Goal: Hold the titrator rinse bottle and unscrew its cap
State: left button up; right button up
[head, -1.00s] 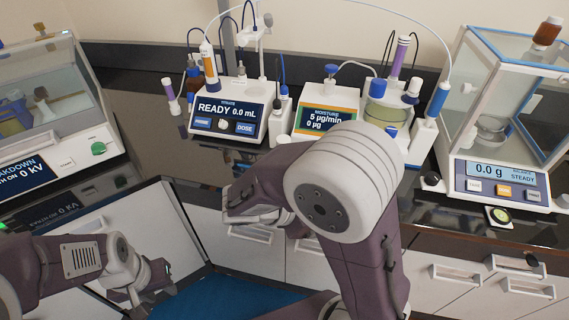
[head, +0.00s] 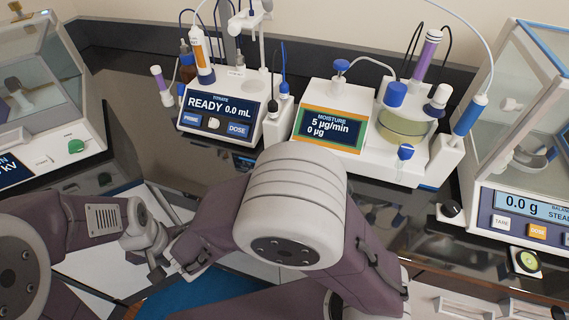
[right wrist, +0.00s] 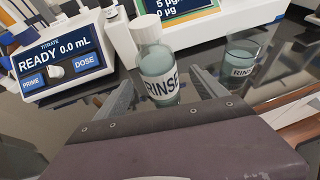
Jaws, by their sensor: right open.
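In the right wrist view the rinse bottle (right wrist: 160,72), clear with pale blue-green liquid and a RINSE label, stands upright on the dark bench. Its white cap (right wrist: 147,29) is on top. My right gripper (right wrist: 163,79) is open, with one finger to each side of the bottle's lower part; I cannot tell whether either touches it.
A rinse beaker (right wrist: 242,63) stands right of the bottle. Behind are the titrator (head: 218,113) and the moisture unit (head: 330,127). The balance (head: 525,217) is at the right and the breakdown tester (head: 50,130) at the left. Drawers (head: 470,303) lie below the bench edge.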

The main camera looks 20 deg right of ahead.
jog(key=x, duration=0.3)
jog(key=shift+b, duration=0.3)
jog(key=shift+w+d+f, duration=0.15)
jog(key=shift+w+d, duration=0.05)
jog(key=x, duration=0.5)
jog(key=shift+b, duration=0.3)
jog(key=shift+a, duration=0.15)
jog(key=c, duration=0.6)
grip_shut()
jog(key=shift+r, duration=0.65)
jog(key=r, duration=0.2)
jog(key=s+r+p, duration=0.1)
jog(key=r, duration=0.1)
jog(key=s+d+r+p, duration=0.1)
jog(key=s+d+r, duration=0.4)
jog(key=s, duration=0.4)
jog(key=shift+s+r+p, duration=0.35)
jog(key=shift+r+p, duration=0.05)
jog(key=shift+r, duration=0.1)
